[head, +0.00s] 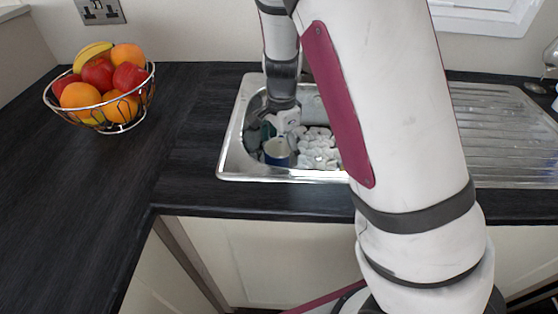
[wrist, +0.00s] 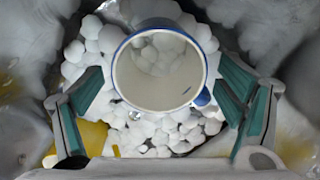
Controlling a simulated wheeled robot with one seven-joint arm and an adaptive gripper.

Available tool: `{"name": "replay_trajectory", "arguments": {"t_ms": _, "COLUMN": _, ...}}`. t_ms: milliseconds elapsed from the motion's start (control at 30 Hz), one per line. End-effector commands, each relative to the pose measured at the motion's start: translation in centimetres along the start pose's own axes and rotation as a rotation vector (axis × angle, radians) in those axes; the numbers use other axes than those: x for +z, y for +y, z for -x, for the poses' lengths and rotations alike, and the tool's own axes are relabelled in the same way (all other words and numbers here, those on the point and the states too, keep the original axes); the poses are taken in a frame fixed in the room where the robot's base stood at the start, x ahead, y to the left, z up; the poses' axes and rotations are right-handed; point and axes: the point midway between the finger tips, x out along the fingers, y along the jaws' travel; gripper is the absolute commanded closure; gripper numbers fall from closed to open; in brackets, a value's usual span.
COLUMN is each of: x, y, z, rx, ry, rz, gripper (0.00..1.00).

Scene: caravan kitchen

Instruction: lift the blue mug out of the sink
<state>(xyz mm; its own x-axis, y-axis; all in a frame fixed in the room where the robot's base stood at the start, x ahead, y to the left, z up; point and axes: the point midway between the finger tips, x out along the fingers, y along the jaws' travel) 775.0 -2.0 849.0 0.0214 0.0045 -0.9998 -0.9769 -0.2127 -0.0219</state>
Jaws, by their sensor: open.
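The blue mug (head: 277,152) is in the left part of the sink basin, among white lumps. In the wrist view the mug (wrist: 158,85) shows its pale inside, a blue rim and a blue handle at the lower right, close to the right finger. Its opening faces my camera. My gripper (wrist: 160,92) is open and empty, with one teal-padded finger to the left of the mug and one to the right. In the head view my gripper (head: 276,129) reaches down into the basin at the mug; the far side of the mug is hidden.
White foam-like lumps (head: 318,150) fill much of the basin around the mug. A yellow item (wrist: 92,138) lies low beside the left finger. The steel sink rim (head: 234,140) surrounds the basin. A wire fruit bowl (head: 139,118) stands on the dark worktop, which is otherwise clear at left.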

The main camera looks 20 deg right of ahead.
Motion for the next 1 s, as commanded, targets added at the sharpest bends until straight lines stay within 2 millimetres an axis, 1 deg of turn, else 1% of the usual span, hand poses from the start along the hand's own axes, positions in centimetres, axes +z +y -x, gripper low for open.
{"name": "replay_trajectory", "arguments": {"t_ms": 33, "x": 0.0, "y": 0.1, "z": -0.8, "rx": 0.003, "ry": 0.000, "rz": -0.001, "gripper": 0.13}}
{"name": "replay_trajectory", "arguments": {"t_ms": 200, "x": 0.0, "y": 0.2, "z": -3.4, "rx": 0.005, "ry": 0.000, "rz": -0.002, "gripper": 0.13}}
{"name": "replay_trajectory", "arguments": {"t_ms": 267, "x": 0.0, "y": 0.1, "z": -4.0, "rx": 0.003, "ry": 0.000, "rz": -0.001, "gripper": 0.13}}
{"name": "replay_trajectory", "arguments": {"t_ms": 367, "x": 0.0, "y": 0.1, "z": -4.4, "rx": 0.001, "ry": -0.001, "rz": -0.002, "gripper": 0.13}}
{"name": "replay_trajectory", "arguments": {"t_ms": 533, "x": 0.1, "y": 0.1, "z": -4.4, "rx": 0.000, "ry": -0.001, "rz": -0.001, "gripper": 0.13}}
{"name": "replay_trajectory", "arguments": {"t_ms": 567, "x": 0.1, "y": 0.1, "z": -4.4, "rx": 0.000, "ry": -0.001, "rz": -0.001, "gripper": 0.20}}
{"name": "replay_trajectory", "arguments": {"t_ms": 600, "x": 0.1, "y": 0.1, "z": -4.4, "rx": 0.001, "ry": -0.001, "rz": -0.001, "gripper": 0.29}}
{"name": "replay_trajectory", "arguments": {"t_ms": 667, "x": 0.1, "y": 0.1, "z": -4.3, "rx": 0.001, "ry": -0.001, "rz": -0.001, "gripper": 0.42}}
{"name": "replay_trajectory", "arguments": {"t_ms": 700, "x": 0.1, "y": 0.1, "z": -4.3, "rx": 0.001, "ry": -0.001, "rz": 0.000, "gripper": 0.51}}
{"name": "replay_trajectory", "arguments": {"t_ms": 767, "x": 0.1, "y": 0.1, "z": -4.3, "rx": 0.001, "ry": -0.001, "rz": 0.000, "gripper": 0.65}}
{"name": "replay_trajectory", "arguments": {"t_ms": 800, "x": 0.1, "y": 0.1, "z": -4.3, "rx": 0.001, "ry": 0.000, "rz": 0.000, "gripper": 0.74}}
{"name": "replay_trajectory", "arguments": {"t_ms": 833, "x": 0.1, "y": 0.1, "z": -4.3, "rx": 0.000, "ry": 0.000, "rz": 0.000, "gripper": 0.77}}
{"name": "replay_trajectory", "arguments": {"t_ms": 1000, "x": 0.1, "y": 0.1, "z": -4.3, "rx": 0.000, "ry": 0.000, "rz": 0.000, "gripper": 0.77}}
